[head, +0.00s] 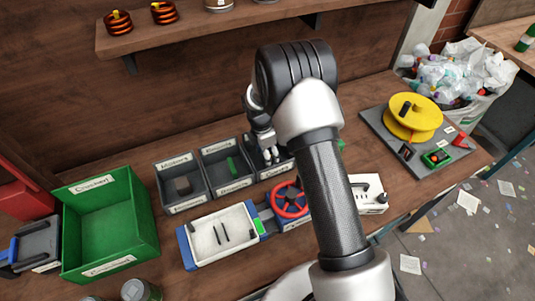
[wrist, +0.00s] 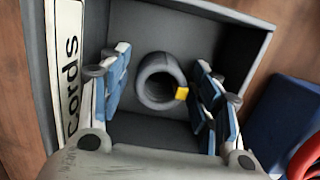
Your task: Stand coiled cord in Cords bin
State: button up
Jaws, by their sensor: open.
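The coiled cord (wrist: 159,83) is a dark grey ring with a yellow tag, inside the grey Cords bin (wrist: 228,35) in the wrist view. Its round opening faces mostly toward the camera; I cannot tell exactly how it rests on the bin floor. My gripper (wrist: 158,92) has its blue-padded fingers apart, one on each side of the cord, with visible gaps. The bin's white label (wrist: 70,65) shows at the left. In the head view my gripper (head: 267,154) reaches down into the third grey bin (head: 272,173), and my arm hides part of it; the cord cannot be made out there.
Two grey bins (head: 183,207) (head: 229,189) stand left of it, beside a green crate (head: 105,264). A white tray (head: 219,239) and a red handwheel (head: 290,211) sit in front. A yellow reel (head: 425,113) is at right. A shelf (head: 190,38) runs above at the back.

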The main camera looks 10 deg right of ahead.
notch_tip(320, 180, up, 12)
jog(key=a+p, duration=0.1)
jog(key=p, duration=0.3)
jog(key=s+d+r+m+t, duration=0.1)
jog(key=s+r+m, duration=0.4)
jog(key=r, duration=0.5)
jog(key=s+r+m+t, duration=0.1)
jog(key=s+r+m, duration=0.3)
jog(key=s+r, duration=0.45)
jog(key=s+r+m+t, duration=0.1)
jog(key=s+r+m, duration=0.2)
jog(key=s, duration=0.7)
jog(key=s+r+m+t+y, duration=0.1)
jog(key=s+r+m, duration=0.2)
jog(key=s+m, duration=0.5)
jog(key=shift+s+d+r, duration=0.15)
jog(key=shift+s, duration=0.7)
